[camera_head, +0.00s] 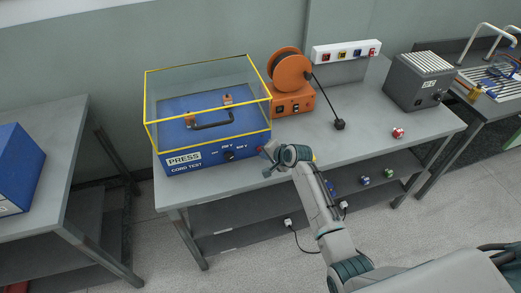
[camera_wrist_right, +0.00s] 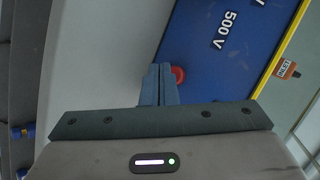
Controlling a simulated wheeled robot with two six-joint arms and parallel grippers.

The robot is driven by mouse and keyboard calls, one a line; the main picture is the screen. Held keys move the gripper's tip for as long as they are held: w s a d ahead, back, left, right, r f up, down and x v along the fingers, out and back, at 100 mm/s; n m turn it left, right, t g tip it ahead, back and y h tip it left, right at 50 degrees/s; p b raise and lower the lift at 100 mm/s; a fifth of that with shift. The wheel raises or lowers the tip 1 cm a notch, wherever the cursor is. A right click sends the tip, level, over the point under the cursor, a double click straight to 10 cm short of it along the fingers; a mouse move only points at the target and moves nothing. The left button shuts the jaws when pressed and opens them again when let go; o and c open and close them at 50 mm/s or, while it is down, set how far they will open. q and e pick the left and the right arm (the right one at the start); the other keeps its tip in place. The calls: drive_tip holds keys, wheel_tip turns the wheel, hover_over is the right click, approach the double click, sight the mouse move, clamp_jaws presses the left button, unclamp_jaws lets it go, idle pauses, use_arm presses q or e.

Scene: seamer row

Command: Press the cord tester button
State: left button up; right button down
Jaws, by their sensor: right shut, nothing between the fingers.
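The cord tester (camera_head: 205,155) is a blue box marked PRESS and CORD TEST, with a clear yellow-edged cover. It stands on the left of the middle bench. In the right wrist view its blue front (camera_wrist_right: 222,45) shows a 500 V mark and a red button (camera_wrist_right: 180,75). My right gripper (camera_wrist_right: 161,72) is shut and empty, its fingertips right beside the button and partly overlapping it in that view. I cannot tell whether they touch. In the head view my right gripper (camera_head: 268,155) is at the box's front right corner. My left gripper is out of view.
An orange cable reel (camera_head: 291,72) stands behind the tester on the bench, with a black plug (camera_head: 339,124) on its cord. A grey box (camera_head: 420,80) and a red plug (camera_head: 398,132) are further right. The bench (camera_head: 365,115) is clear between them.

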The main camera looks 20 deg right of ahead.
drive_tip(key=shift+w, duration=0.3)
drive_tip(key=shift+w, duration=0.4)
idle(0.6)
drive_tip(key=shift+s+r+p, duration=0.15)
drive_tip(key=shift+s+p, duration=0.2)
drive_tip(key=shift+p, duration=0.1)
drive_tip(key=shift+s+p, duration=0.4)
drive_tip(key=shift+s, duration=0.1)
